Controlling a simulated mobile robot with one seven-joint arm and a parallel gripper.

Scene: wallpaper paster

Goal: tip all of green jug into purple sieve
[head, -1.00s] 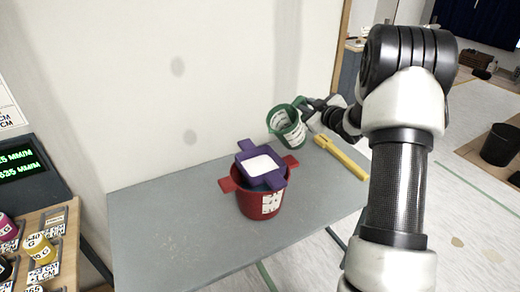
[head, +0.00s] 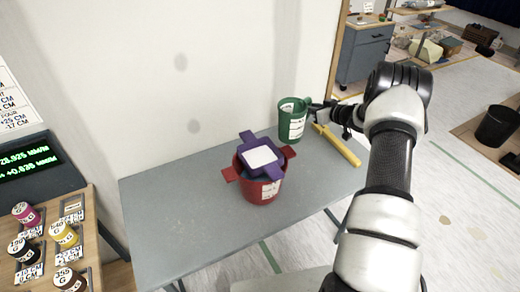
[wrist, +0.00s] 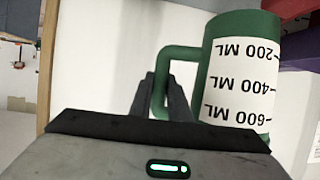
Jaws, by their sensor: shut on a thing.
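The green jug (head: 292,122) with a white measuring label is upright at the back right of the table; I cannot tell whether it touches the tabletop. My gripper (head: 314,108) is shut on its handle from the right. The wrist view shows the handle between my fingers (wrist: 163,98) and the jug's labelled wall (wrist: 240,75) at the right. The jug's inside is hidden. The purple sieve (head: 247,137) rests on the red pot (head: 258,192), left of and nearer than the jug, apart from it. A flat white surface shows inside the sieve.
The grey table (head: 185,215) is clear at left and front. A yellow-handled tool (head: 338,146) lies at its right edge, close under my arm. A wall stands behind.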

